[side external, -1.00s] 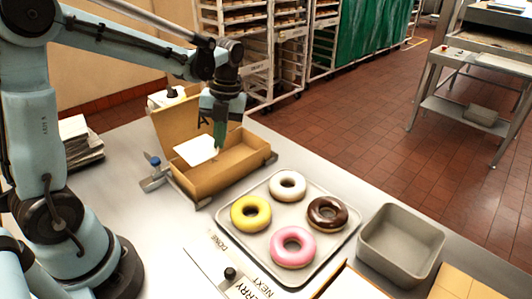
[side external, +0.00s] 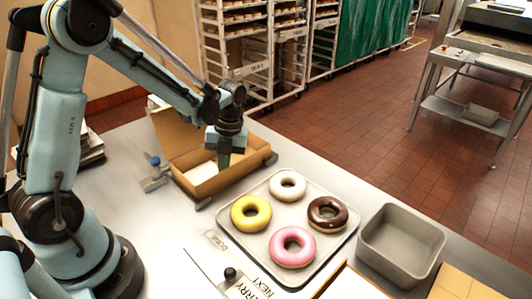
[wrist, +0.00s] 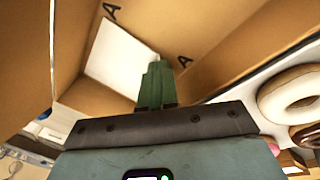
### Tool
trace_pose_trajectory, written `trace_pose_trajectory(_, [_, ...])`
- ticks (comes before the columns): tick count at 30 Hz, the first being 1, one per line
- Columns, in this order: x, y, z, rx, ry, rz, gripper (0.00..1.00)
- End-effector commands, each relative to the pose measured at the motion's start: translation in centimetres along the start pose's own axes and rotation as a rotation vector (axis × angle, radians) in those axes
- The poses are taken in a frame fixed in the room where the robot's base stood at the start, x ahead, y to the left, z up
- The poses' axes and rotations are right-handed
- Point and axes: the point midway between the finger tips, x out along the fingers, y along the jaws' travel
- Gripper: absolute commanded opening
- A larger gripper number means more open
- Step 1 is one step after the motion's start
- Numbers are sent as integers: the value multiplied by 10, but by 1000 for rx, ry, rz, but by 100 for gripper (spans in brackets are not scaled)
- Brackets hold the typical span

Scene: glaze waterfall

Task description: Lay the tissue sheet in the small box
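The small cardboard box (side external: 232,177) stands open at the back of the table, with its lid (side external: 177,132) raised at the back left. The white tissue sheet (side external: 201,172) is inside the box walls, low down; it also shows flat in the wrist view (wrist: 112,52). My gripper (side external: 224,164) reaches down into the box from above. In the wrist view its green fingers (wrist: 155,68) are close together at the sheet's near edge and appear shut on it. The fingertips' contact with the sheet is partly hidden.
A tray (side external: 333,242) with several glazed donuts stands in front of the box, to the right. An empty grey bin (side external: 402,243) is farther right. A small clamp-like fixture (side external: 157,175) sits left of the box.

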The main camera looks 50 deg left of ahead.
Motion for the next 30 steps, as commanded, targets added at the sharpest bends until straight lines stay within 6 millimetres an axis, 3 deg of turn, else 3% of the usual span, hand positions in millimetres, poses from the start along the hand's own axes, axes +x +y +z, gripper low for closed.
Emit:
trace_pose_trajectory(4, [2, 0, 0, 0, 0, 0, 1])
trace_pose_trajectory(6, [2, 0, 0, 0, 0, 0, 10])
trace_pose_trajectory(17, [-2, 0, 0, 0, 0, 0, 10])
trace_pose_trajectory(23, [-24, 0, 0, 0, 0, 0, 10])
trace_pose_trajectory(30, [-66, 0, 0, 0, 0, 0, 10])
